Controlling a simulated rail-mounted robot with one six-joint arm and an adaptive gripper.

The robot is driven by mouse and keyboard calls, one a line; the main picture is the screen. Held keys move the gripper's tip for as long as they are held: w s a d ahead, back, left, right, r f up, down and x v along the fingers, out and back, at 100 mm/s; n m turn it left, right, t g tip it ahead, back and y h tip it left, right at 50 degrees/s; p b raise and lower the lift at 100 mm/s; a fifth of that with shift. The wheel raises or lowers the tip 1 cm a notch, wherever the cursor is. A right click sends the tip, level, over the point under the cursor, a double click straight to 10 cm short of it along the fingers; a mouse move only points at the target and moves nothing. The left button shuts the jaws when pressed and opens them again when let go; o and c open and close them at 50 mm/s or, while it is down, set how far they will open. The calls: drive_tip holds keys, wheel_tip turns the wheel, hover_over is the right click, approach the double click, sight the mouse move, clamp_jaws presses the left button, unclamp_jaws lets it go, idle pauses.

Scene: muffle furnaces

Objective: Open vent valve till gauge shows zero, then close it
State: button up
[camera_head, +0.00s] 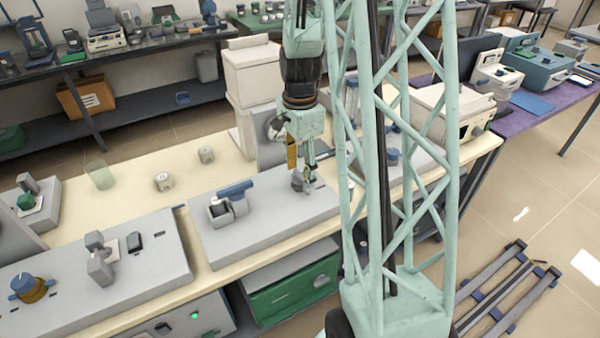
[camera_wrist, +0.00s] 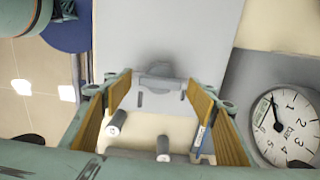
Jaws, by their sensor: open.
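My gripper (camera_head: 303,178) points down over the right part of a grey panel in the head view. In the wrist view my gripper (camera_wrist: 159,92) is open, its ochre-padded fingers apart and nothing held. A grey knob-like fitting (camera_wrist: 160,84) shows between and beyond the fingers; I cannot tell whether it is the vent valve. A round white gauge (camera_wrist: 288,112) marked "bar" is at the right of the wrist view. A blue-handled fitting (camera_head: 230,196) sits on the panel left of my gripper.
The grey panel (camera_head: 262,232) lies on a cream bench (camera_head: 130,205). Another panel to the left carries a blue-topped knob (camera_head: 27,287) and a grey fitting (camera_head: 102,262). A pale box-like unit (camera_head: 252,75) stands behind my arm. Two small white pieces and a glass (camera_head: 100,174) stand at the back left.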

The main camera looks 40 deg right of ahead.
drive_tip(key=c, duration=0.9)
drive_tip(key=shift+o, duration=0.2)
